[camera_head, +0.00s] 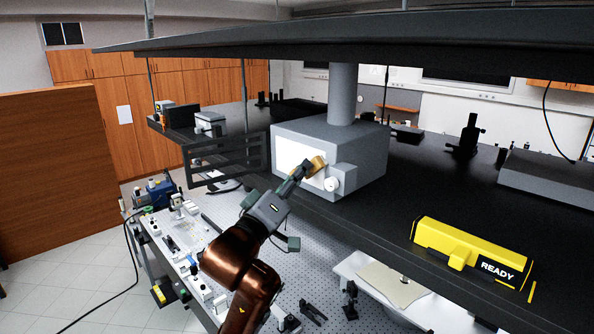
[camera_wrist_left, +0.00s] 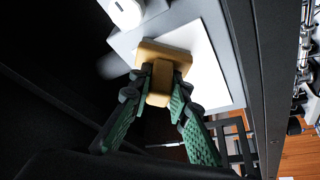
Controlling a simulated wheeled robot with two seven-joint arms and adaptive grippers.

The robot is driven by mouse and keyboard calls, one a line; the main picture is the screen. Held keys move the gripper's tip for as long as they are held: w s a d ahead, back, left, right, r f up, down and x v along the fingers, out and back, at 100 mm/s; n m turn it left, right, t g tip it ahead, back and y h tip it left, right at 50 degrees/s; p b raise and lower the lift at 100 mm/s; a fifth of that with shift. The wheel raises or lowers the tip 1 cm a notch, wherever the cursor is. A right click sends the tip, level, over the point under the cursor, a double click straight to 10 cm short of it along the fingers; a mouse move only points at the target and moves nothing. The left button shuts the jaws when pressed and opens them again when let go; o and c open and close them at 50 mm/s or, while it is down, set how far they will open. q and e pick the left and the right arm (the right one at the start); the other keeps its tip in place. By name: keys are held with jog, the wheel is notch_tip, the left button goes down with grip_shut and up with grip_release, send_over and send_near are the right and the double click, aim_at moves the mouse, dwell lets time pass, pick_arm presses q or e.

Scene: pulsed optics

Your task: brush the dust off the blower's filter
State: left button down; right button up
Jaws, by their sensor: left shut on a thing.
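The blower is a grey box (camera_head: 358,146) on the black shelf, with a wide pipe rising from its top. Its front carries a bright white filter panel (camera_head: 291,153), which also shows in the left wrist view (camera_wrist_left: 212,72). My left gripper (camera_head: 307,169) is shut on a tan brush (camera_wrist_left: 163,58). The brush's broad head is against or just in front of the filter's face, near the filter's right side in the head view; I cannot tell whether it touches. No dust can be made out on the visible white face. My right gripper is not in view.
A white round knob (camera_head: 332,184) on a grey block sticks out just right of the brush. A yellow unit marked READY (camera_head: 470,252) sits on the shelf at right. The dark upper shelf (camera_head: 400,38) hangs above. A perforated optical table lies below.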

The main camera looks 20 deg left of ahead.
pick_arm(q)
jog(key=w+a+p, duration=0.2)
jog(key=w+a, duration=0.2)
jog(key=a, duration=0.5)
jog(key=shift+a+p, duration=0.35)
dwell(0.6)
jog(key=shift+s+a+p, duration=0.15)
jog(key=shift+s+a, duration=0.25)
jog(key=shift+s, duration=0.5)
jog(key=shift+s+a+p, duration=0.15)
jog(key=shift+s+a, duration=0.2)
jog(key=shift+s, duration=0.6)
jog(key=shift+s+a+p, duration=0.15)
jog(key=shift+s+a, duration=0.25)
jog(key=shift+s, duration=0.5)
jog(key=s, duration=0.1)
jog(key=s+a, duration=0.1)
jog(key=shift+s, duration=0.35)
